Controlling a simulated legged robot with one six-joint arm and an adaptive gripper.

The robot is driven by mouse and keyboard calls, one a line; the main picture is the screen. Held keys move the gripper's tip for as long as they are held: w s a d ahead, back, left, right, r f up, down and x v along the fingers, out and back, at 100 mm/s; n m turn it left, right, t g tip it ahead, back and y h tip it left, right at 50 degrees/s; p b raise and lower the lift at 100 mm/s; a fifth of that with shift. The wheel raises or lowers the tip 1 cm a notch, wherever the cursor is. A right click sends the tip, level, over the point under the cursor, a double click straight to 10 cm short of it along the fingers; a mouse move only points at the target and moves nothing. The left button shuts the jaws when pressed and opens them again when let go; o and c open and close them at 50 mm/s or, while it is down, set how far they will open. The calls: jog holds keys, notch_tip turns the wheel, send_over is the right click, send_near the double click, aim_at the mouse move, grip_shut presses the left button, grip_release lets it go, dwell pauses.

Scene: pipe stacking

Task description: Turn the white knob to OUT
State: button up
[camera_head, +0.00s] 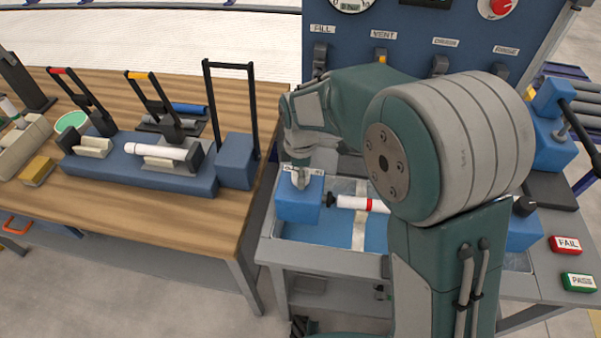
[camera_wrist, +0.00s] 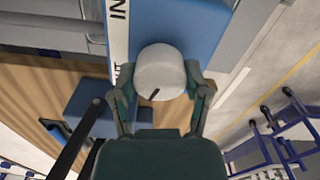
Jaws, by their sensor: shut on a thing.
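The white knob (camera_wrist: 160,68) is a round cap on a blue block (camera_wrist: 190,25) in the wrist view. A short black mark on its rim points toward my gripper (camera_wrist: 159,82). My gripper's two fingers are shut on the knob, one on each side. A white label strip beside it reads IN, and a partly hidden word ending in T shows farther down. In the head view my gripper (camera_head: 300,178) reaches down onto the blue block (camera_head: 298,207) at the left end of the tray; the knob is hidden there by my gripper.
A white pipe with a red band (camera_head: 358,203) lies right of the block in the grey tray (camera_head: 320,260). A wooden table (camera_head: 205,220) with a blue clamp fixture (camera_head: 140,172) stands left. A panel with levers (camera_head: 400,40) rises behind. FAIL (camera_head: 566,245) and PASS (camera_head: 578,282) blocks lie right.

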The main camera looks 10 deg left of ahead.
jog(key=shift+n, duration=0.3)
jog(key=o, duration=1.1)
jog(key=shift+f, duration=0.1)
jog(key=shift+o, duration=0.2)
jog(key=shift+w+a, duration=0.1)
notch_tip(320, 180, up, 12)
